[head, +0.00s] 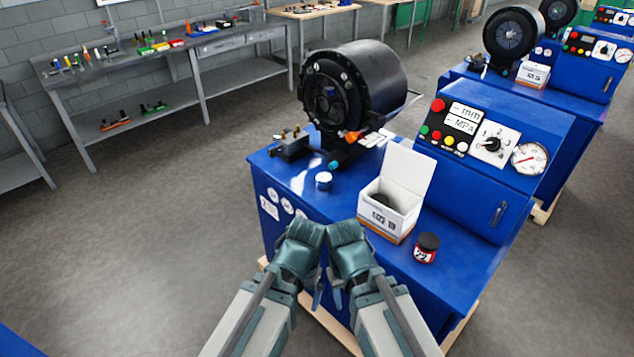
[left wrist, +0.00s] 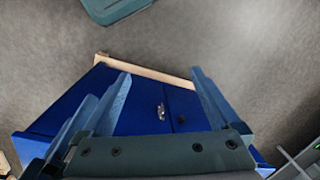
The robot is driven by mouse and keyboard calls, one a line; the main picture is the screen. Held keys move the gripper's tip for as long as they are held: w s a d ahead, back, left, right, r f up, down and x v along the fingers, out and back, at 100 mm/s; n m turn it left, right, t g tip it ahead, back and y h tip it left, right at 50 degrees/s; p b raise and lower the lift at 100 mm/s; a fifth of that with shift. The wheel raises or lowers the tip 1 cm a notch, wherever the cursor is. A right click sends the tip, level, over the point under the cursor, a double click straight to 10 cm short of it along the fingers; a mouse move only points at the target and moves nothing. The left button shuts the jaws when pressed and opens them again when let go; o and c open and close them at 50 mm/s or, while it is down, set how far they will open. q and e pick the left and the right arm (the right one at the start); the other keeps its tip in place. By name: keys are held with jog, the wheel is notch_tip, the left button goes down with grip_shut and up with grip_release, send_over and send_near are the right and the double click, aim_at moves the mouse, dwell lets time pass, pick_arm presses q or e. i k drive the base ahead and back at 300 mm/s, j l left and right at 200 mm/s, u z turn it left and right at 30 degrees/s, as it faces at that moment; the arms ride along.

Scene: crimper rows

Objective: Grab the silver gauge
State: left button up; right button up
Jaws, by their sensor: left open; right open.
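No loose silver gauge can be made out for certain. A round dial gauge (head: 529,158) with a pale face and rim is set in the sloped panel of the near blue machine. My left gripper (head: 315,288) and right gripper (head: 338,290) hang side by side at the machine's front edge, fingers downward, well below and left of the dial. In the left wrist view, the left gripper (left wrist: 160,78) is open and empty above the cabinet front. The right fingers are partly hidden.
An open white box (head: 397,197) and a dark red-labelled jar (head: 427,247) stand on the near worktop (head: 455,262). A big black crimper head (head: 350,85) rises behind. More blue machines stand at back right; a grey bench (head: 160,50) with tools is at left. The left floor is clear.

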aim_at(324, 180)
jog(key=i+j+z, duration=0.15)
jog(key=z, duration=0.85)
jog(key=i+j+z, duration=0.1)
jog(key=j+z, duration=0.35)
jog(key=j, duration=0.3)
jog(key=j+z, duration=0.45)
jog(key=j, duration=1.1)
jog(key=k+j+z, duration=0.1)
jog(key=j, duration=0.7)
